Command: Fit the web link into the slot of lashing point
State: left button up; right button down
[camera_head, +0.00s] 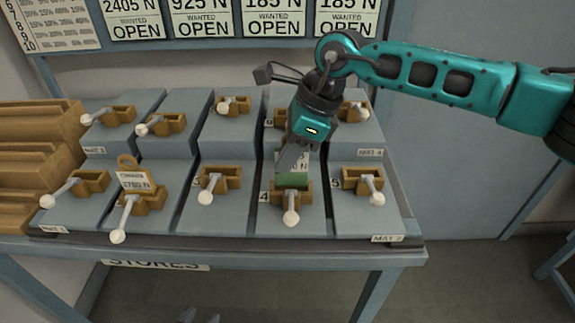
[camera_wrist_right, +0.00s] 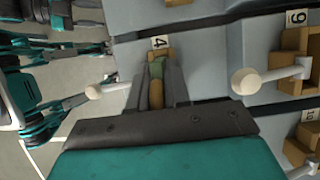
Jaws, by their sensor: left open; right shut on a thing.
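A white-knobbed lever (camera_head: 291,216) points forward from this lashing point. My left gripper (camera_head: 198,317) is open and empty at the bottom edge.
Several similar brown lashing points with white-knobbed levers stand on the stepped grey rack. Wooden trays (camera_head: 35,150) stand at far left. A neighbouring lever (camera_wrist_right: 246,82) is close on the right in the wrist view.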

jog(key=shift+f, duration=1.65)
jog(key=c, duration=1.5)
grip_release()
jog(key=shift+f, duration=0.1)
jog(key=shift+c, duration=0.2)
jog(key=o, duration=0.5)
jog(key=shift+c, duration=0.2)
jog(key=shift+r, duration=0.3)
jog(key=v, duration=1.2)
